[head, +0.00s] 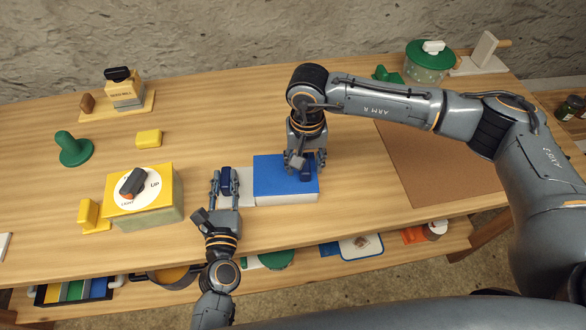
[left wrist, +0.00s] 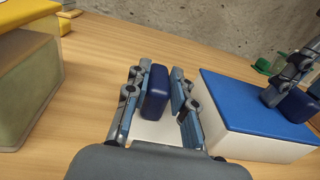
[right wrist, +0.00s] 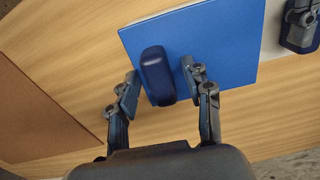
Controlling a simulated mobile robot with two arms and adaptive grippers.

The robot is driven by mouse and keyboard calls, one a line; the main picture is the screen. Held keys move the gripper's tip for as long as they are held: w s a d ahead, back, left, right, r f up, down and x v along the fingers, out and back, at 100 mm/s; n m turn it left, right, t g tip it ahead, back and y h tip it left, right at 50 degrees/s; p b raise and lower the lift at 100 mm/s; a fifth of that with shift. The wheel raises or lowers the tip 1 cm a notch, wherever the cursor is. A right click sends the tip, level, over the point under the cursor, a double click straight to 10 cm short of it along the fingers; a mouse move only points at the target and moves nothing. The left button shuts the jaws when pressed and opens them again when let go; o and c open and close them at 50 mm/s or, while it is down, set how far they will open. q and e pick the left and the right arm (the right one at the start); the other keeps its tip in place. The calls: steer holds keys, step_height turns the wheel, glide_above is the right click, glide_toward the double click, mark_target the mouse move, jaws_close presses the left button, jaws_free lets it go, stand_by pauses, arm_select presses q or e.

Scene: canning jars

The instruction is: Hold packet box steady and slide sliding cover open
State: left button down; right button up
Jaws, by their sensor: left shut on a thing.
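The packet box (head: 285,197) is white and stands near the table's front edge. Its flat blue sliding cover (head: 270,172) lies over the top and bears a dark blue grip (right wrist: 156,76). A lower white part (head: 246,186) adjoins the box's left side and carries another upright dark blue grip (left wrist: 157,92). My left gripper (head: 224,178) is shut on this left grip. My right gripper (right wrist: 162,78) is over the cover, its fingers open on either side of the cover's grip. Whether either finger touches it is hard to tell.
A yellow-topped box with a dial (head: 140,190) stands to the left. A small yellow block (head: 149,138) and a green knobbed piece (head: 75,150) lie further left. A brown mat (head: 430,170) is to the right. The table behind the packet box is clear.

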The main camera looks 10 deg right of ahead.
jaws_close()
steer(key=shift+s+d, duration=0.2)
steer(key=shift+d, duration=1.9)
